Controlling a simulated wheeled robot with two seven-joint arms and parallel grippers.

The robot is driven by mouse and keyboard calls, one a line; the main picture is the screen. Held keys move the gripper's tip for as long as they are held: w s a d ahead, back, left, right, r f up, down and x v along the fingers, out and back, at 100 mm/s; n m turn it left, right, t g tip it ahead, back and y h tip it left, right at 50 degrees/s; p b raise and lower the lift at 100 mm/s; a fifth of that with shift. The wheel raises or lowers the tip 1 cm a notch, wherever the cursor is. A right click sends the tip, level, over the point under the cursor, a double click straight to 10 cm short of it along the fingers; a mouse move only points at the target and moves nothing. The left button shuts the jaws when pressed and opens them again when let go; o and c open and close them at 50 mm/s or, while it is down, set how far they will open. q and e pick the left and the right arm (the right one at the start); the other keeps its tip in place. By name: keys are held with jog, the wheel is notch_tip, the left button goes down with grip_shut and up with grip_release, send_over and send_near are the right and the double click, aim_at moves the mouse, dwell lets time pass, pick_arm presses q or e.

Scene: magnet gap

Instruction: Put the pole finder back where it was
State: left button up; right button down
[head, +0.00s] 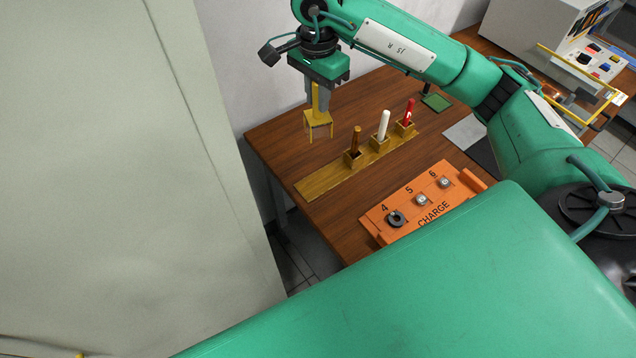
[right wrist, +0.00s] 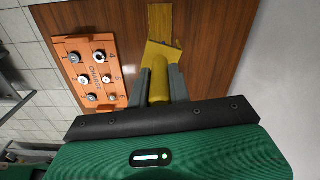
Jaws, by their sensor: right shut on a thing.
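My right gripper (head: 319,105) is shut on the upright stem of a yellow tool (head: 317,121) with a square, legged lower end. No label shows whether this is the pole finder. In the right wrist view the tool's stem (right wrist: 159,80) sits between the two fingers, with its flat part beyond. I cannot tell whether its legs touch the table. A wooden rack (head: 322,183) lies to its right and nearer, with a brown stick (head: 356,138), a white stick (head: 384,124) and a red stick (head: 409,111) upright in its square sockets. My left gripper is out of view.
An orange charge board (head: 432,201) with numbered posts lies on the brown table (head: 285,137), nearer than the rack. A green pad (head: 436,102) and a grey plate (head: 464,133) lie to the right. A pale machine (head: 530,40) stands at the back right.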

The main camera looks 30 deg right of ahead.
jog(key=shift+w+d+r+m, duration=0.1)
jog(key=shift+r+m, duration=0.05)
jog(key=shift+m, duration=0.25)
notch_tip(320, 180, down, 20)
jog(key=p, duration=0.3)
jog(key=shift+p, duration=0.35)
jog(key=c, duration=1.3)
grip_release()
jog(key=shift+r, duration=0.1)
